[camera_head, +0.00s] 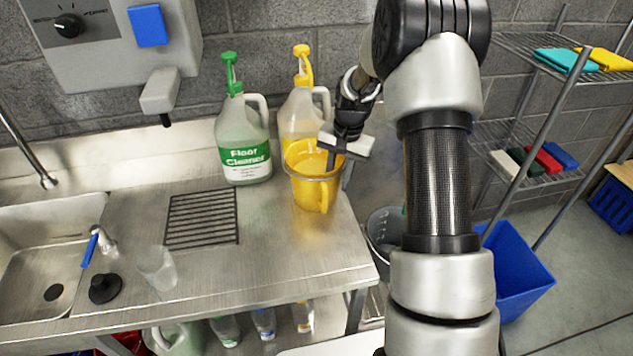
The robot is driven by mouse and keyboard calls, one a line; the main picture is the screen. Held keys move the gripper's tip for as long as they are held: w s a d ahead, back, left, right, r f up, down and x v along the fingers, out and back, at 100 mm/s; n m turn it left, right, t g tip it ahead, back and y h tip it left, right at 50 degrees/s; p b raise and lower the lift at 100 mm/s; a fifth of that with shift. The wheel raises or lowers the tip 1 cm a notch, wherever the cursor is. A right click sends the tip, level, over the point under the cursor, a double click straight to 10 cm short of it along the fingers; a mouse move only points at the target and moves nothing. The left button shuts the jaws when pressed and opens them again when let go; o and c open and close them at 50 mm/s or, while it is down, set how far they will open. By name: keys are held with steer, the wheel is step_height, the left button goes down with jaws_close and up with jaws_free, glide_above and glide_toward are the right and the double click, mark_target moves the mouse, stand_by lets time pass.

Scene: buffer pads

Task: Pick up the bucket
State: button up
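A yellow bucket (303,190) stands upright near the right end of the steel counter (290,245). It has a handle on its front side, and its inside is partly visible. My gripper (339,172) points down at the right side of the bucket's rim. Its fingers are spread apart. One finger appears over or inside the bucket's opening, and the other appears outside the right wall. I cannot tell whether either finger touches the bucket.
A floor cleaner jug (243,140) and a yellow-topped jug (300,108) stand behind the bucket. A drain grate (202,218), a clear cup (157,268) and a sink (45,245) lie left. A grey bucket (381,228) and blue bin (518,272) stand below, right of the counter.

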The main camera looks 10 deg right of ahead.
mark_target(334, 189)
steer(key=f, duration=0.4)
steer(key=shift+a+f, duration=0.25)
steer(key=shift+a, duration=0.15)
steer(key=shift+c, duration=0.3)
jaws_close()
stand_by(0.7)
steer(key=shift+w+r, duration=0.1)
